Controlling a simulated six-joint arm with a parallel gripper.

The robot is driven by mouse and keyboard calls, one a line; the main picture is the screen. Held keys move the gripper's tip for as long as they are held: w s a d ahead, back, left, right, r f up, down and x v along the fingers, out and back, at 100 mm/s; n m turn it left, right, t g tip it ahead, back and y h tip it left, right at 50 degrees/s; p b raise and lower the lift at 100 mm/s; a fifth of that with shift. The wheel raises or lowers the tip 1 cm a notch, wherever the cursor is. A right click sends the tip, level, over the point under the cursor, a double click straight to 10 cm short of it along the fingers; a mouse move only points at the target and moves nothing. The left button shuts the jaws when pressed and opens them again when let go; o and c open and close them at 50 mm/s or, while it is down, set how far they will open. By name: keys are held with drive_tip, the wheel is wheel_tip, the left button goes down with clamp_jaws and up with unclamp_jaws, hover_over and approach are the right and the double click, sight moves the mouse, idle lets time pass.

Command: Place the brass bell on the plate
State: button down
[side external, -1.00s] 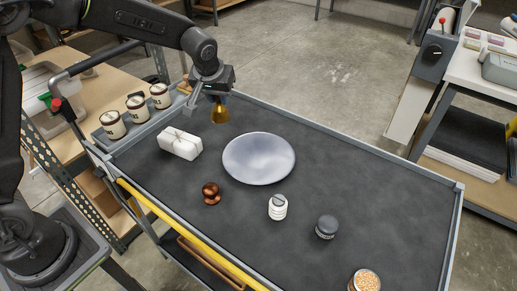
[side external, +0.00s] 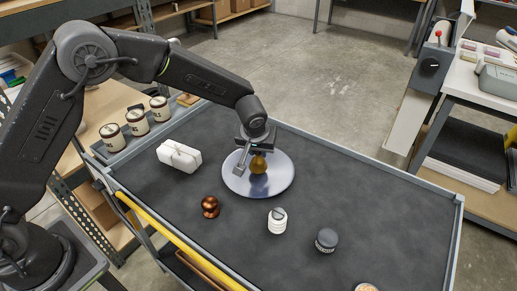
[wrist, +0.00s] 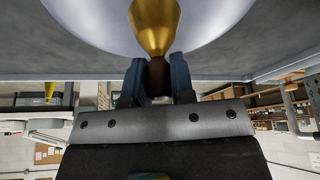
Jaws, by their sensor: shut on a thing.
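The brass bell (side external: 258,165) is held in my gripper (side external: 248,160) over the pale round plate (side external: 236,183). In the wrist view, the two fingers of my gripper (wrist: 159,78) are shut on the bell's dark handle, and the bell's gold body (wrist: 155,25) extends beyond them. The plate (wrist: 215,22) lies behind the bell in that view. I cannot tell whether the bell touches the plate or hangs just above it. My gripper hides part of the plate's upper left.
A white box (side external: 179,157), a copper-coloured object (side external: 210,207), a white ribbed jar (side external: 277,220) and a dark-lidded jar (side external: 326,240) stand around the plate on the dark cart top (side external: 380,205). Labelled tins (side external: 137,122) stand in a tray at left. The cart's right side is clear.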

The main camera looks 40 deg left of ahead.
drive_tip(key=shift+f, duration=0.25)
drive_tip(key=c, duration=1)
unclamp_jaws()
drive_tip(key=s+a+r, duration=0.2)
drive_tip(key=s+r, duration=0.3)
drive_tip(key=r, duration=0.4)
drive_tip(key=s+a+r, duration=0.1)
drive_tip(key=s+r, duration=0.4)
drive_tip(key=r, duration=0.4)
drive_tip(key=s+a+r+m, duration=0.1)
drive_tip(key=s+a, duration=0.1)
drive_tip(key=s, duration=0.5)
drive_tip(key=s+a+r+m+t+h, duration=0.1)
drive_tip(key=s+a+m, duration=0.1)
drive_tip(key=s, duration=0.5)
drive_tip(key=s+a+r+m, duration=0.1)
drive_tip(key=s+a, duration=0.2)
drive_tip(key=s, duration=0.5)
drive_tip(key=shift+s+r+h, duration=0.1)
drive_tip(key=shift+r+h, duration=0.1)
drive_tip(key=shift+h, duration=0.2)
